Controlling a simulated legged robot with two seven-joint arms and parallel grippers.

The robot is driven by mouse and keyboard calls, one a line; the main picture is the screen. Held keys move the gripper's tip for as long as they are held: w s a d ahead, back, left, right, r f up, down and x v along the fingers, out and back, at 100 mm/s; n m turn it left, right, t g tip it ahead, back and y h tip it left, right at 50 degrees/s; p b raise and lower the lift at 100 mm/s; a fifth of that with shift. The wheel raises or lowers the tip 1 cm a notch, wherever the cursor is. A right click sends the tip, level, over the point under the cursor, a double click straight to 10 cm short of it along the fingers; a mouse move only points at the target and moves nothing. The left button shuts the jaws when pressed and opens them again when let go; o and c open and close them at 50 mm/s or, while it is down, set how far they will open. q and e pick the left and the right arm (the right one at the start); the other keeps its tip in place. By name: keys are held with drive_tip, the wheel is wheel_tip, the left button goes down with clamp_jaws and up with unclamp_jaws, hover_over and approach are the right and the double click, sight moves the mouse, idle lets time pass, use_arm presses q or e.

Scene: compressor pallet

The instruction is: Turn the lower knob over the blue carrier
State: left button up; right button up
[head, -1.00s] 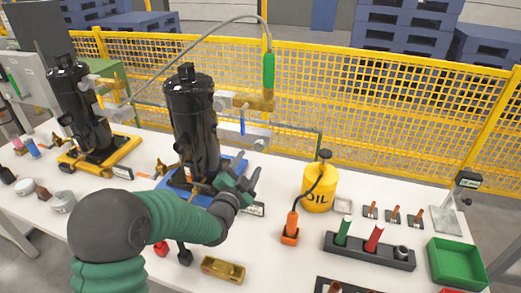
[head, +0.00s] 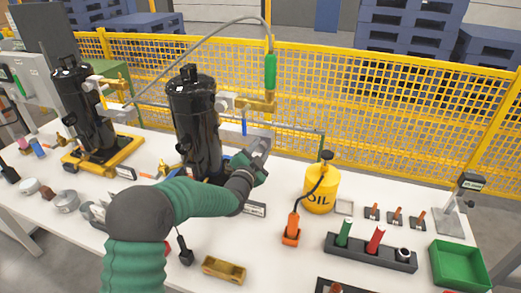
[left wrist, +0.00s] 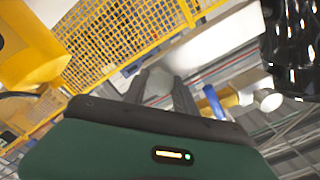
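The black compressor tank (head: 194,115) stands upright on the blue carrier (head: 227,158), which my left arm mostly hides. My left gripper (head: 260,147) is just right of the tank's lower part, fingers pointing up and away. In the left wrist view its two dark fingers (left wrist: 161,76) are apart, with a pale, blurred shape beyond the gap. I cannot tell whether they touch anything. A blue handle (head: 244,127) hangs under the brass fitting (head: 258,105) above the gripper; blue also shows in the wrist view (left wrist: 213,101). I cannot clearly make out the lower knob. My right gripper is not in view.
A yellow oil can (head: 319,190) and an orange-based tool (head: 291,229) stand right of the gripper. A second black tank (head: 85,108) on a yellow carrier (head: 76,162) stands left. A green bin (head: 457,263) is at right. Yellow mesh fencing (head: 400,125) runs behind.

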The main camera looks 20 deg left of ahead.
use_arm(q)
drive_tip(key=shift+f, duration=0.1)
clamp_jaws()
